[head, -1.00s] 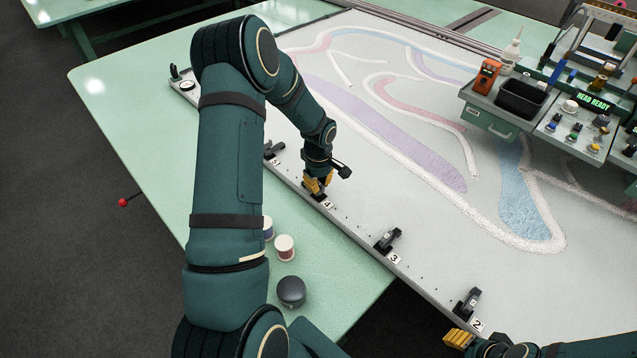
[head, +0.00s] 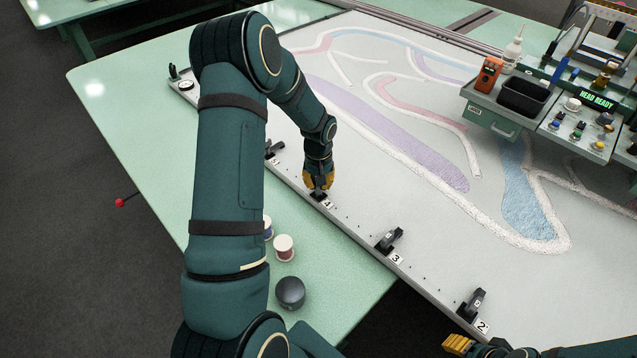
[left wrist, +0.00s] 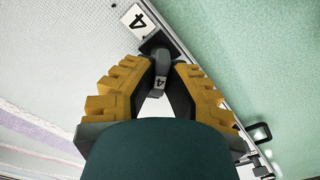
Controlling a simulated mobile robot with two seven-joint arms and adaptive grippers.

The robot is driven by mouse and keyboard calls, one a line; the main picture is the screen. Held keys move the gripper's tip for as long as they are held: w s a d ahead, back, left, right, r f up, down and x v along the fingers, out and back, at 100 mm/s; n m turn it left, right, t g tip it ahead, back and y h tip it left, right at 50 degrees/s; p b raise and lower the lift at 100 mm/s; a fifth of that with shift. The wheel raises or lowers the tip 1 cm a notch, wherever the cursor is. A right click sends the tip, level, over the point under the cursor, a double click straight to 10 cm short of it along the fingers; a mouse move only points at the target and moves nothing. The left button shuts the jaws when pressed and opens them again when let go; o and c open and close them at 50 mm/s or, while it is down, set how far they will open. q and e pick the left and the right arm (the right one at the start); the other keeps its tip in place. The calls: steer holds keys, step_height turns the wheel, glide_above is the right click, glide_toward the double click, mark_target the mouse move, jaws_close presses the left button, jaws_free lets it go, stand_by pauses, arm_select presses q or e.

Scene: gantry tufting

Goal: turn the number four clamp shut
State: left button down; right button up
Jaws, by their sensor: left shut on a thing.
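The number four clamp (left wrist: 159,60) is a dark toggle on the frame's edge rail, next to a white label marked 4 (head: 327,204). It also bears a small 4 tag in the left wrist view. My left gripper (head: 319,187) points down over this clamp, its yellow fingers on either side of the clamp's handle and shut on it. The gripper hides most of the clamp in the head view.
Clamp three (head: 389,240), clamp two (head: 471,304) and clamp five (head: 273,149) stand along the same rail. Thread spools (head: 284,248) and a dark round knob (head: 290,292) sit on the green table. A tool tray (head: 490,118) overhangs the tufted cloth (head: 420,210).

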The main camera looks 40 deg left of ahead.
arm_select(q)
steer(key=m, duration=0.4)
steer(key=shift+m, duration=2.2)
steer(key=c, duration=1)
jaws_free()
step_height(320, 180, up, 12)
steer(key=shift+f, duration=0.1)
